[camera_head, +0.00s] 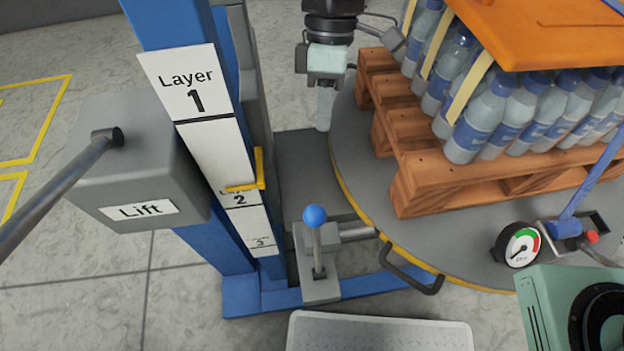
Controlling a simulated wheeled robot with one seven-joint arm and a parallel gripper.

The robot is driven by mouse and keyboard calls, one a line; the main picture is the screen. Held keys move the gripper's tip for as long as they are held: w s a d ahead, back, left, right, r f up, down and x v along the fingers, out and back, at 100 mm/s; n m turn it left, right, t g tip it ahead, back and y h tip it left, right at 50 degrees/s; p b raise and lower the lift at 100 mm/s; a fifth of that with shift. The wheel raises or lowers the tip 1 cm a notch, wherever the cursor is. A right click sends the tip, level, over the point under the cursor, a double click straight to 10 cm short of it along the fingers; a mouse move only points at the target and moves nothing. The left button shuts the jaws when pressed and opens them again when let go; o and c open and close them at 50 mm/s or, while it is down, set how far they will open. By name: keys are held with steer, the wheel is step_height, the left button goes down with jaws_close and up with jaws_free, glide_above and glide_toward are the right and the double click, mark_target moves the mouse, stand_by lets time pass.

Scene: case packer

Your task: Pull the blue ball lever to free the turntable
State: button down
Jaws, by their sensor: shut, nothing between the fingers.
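The blue ball lever (315,217) stands upright on a grey bracket (320,285) at the foot of the blue column. The blue ball tops a short grey rod. The turntable (345,165) is a large grey disc with a yellow edge, to the right of and behind the lever. A horizontal grey cylinder beside the lever reaches to the turntable's edge. My gripper (325,110) points down above and behind the lever, close to the turntable's left edge. It is shut, empty and apart from the ball.
A wooden pallet (425,185) with packs of water bottles (480,120) sits on the turntable. A dark handle (415,281) sticks out at its front edge. A gauge (519,246) is at the right. The blue column (160,20) and grey Lift box (130,150) stand left.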

steer(key=s+f+b, duration=0.2)
steer(key=s+f, duration=0.5)
steer(key=f, duration=0.2)
steer(key=shift+s+f, duration=0.25)
steer(key=shift+s, duration=0.1)
stand_by(0.3)
